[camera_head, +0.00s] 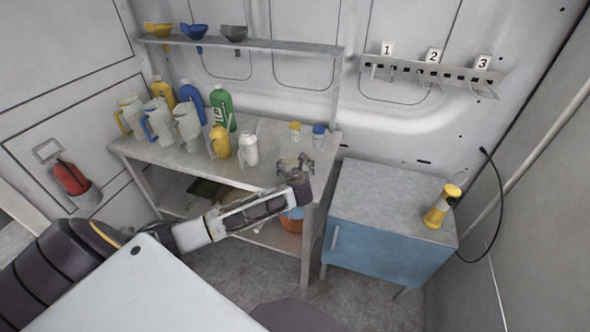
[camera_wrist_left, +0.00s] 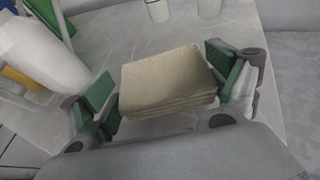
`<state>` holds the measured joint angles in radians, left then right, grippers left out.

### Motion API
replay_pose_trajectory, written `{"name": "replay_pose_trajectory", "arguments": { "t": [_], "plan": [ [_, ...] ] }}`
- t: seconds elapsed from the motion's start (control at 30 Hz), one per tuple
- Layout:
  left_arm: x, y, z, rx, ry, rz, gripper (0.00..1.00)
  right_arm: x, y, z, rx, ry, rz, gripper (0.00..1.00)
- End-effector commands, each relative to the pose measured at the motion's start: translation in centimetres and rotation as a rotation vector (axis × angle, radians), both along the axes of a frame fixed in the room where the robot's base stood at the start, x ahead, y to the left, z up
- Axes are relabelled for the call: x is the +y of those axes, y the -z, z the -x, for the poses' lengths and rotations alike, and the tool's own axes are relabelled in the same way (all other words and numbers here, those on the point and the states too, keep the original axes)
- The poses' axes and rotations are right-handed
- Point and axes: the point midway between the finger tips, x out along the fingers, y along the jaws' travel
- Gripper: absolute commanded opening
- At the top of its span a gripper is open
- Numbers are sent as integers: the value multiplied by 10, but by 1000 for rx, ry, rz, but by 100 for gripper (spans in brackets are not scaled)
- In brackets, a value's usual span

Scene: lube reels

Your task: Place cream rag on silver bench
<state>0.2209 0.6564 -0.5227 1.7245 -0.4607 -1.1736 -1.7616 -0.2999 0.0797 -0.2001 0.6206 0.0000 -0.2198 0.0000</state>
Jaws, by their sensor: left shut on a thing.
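The cream rag (camera_wrist_left: 168,80), a folded stack of cloth, is between the green pads of my left gripper (camera_wrist_left: 165,88) in the left wrist view. My left gripper (camera_head: 296,164) is shut on it, over the right part of the silver bench (camera_head: 267,145) in the head view. The bench top also shows below the rag in the left wrist view (camera_wrist_left: 130,45). I cannot tell whether the rag touches the bench. In the head view I cannot make out the rag at the gripper. My right gripper is not in view.
Jugs (camera_head: 187,127) and bottles, including a green one (camera_head: 222,106) and a white one (camera_head: 248,148), stand on the bench's left and middle. Small jars with yellow (camera_head: 295,131) and blue (camera_head: 318,134) caps stand behind my gripper. A blue cabinet (camera_head: 385,255) is at the right.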

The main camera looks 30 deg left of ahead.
Motion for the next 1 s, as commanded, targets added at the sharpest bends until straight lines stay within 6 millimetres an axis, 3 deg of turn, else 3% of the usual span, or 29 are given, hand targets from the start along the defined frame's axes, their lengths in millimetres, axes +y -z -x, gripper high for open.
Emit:
{"name": "replay_pose_trajectory", "arguments": {
  "t": [0.2,0.6,0.63,0.7,1.0],
  "plan": [
    [0,18,0,0,0,0,68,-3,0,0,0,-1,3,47],
    [0,20,0,0,0,0,68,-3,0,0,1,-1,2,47],
    [0,20,0,-1,0,1,90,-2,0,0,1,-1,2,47],
    [0,20,0,-1,0,1,99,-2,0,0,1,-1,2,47],
    [0,20,0,-1,0,1,100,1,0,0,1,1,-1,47]
  ]
}}
